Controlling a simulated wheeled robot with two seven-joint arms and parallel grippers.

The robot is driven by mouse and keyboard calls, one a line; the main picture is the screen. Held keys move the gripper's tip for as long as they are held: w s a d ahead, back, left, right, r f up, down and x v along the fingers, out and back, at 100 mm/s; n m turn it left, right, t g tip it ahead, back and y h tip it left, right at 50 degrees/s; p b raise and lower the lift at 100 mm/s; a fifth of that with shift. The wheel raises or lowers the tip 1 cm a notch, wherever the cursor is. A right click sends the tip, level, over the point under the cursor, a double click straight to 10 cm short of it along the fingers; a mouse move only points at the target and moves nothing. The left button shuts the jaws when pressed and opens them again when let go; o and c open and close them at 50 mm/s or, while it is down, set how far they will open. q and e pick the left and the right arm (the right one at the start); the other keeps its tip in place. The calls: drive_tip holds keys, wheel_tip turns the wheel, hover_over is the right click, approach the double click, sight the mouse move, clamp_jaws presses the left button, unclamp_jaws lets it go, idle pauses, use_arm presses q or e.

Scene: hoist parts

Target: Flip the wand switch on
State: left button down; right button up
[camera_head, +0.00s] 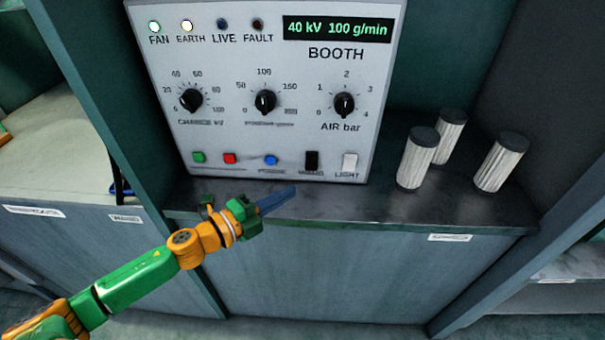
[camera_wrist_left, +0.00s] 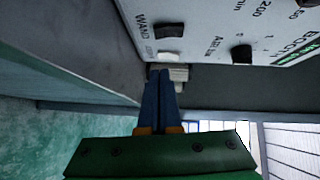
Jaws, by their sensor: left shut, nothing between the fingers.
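The wand switch (camera_head: 311,160) is a black rocker low on the grey booth panel (camera_head: 225,130), above its WAND label. It also shows in the left wrist view (camera_wrist_left: 169,30), beside the same label. My left gripper (camera_head: 292,191) has its blue fingers shut together and empty. In the head view its tips lie just below the wand switch, over the dark ledge. In the left wrist view the closed fingertips (camera_wrist_left: 160,72) appear near the white light switch, past the wand switch. I cannot tell whether they touch the panel. My right gripper is not in view.
The white light switch (camera_head: 349,162) is right of the wand switch. Green (camera_head: 198,158), red (camera_head: 230,158) and blue (camera_head: 271,160) buttons lie to its left. Several pale cylinders with dark caps (camera_head: 417,157) stand right on the dark ledge (camera_head: 380,205). FAN and EARTH lamps are lit.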

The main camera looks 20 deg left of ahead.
sight(313, 169)
use_arm(q)
drive_tip(key=x, duration=0.3)
drive_tip(key=shift+w+d+r+p, duration=0.2)
drive_tip(key=shift+w+p, duration=0.15)
drive_tip(key=w, duration=0.2)
drive_tip(key=w+f, duration=0.1)
drive_tip(key=shift+w+a, duration=0.15)
drive_tip(key=shift+w, duration=0.25)
drive_tip(key=shift+w+a, duration=0.15)
drive_tip(key=shift+w, duration=0.25)
drive_tip(key=shift+f+b, duration=0.15)
drive_tip(key=shift+b, duration=0.3)
drive_tip(key=shift+w+a+m+t+b, duration=0.1)
drive_tip(key=shift+w+m+t+b, duration=0.2)
drive_tip(key=shift+b, duration=0.7)
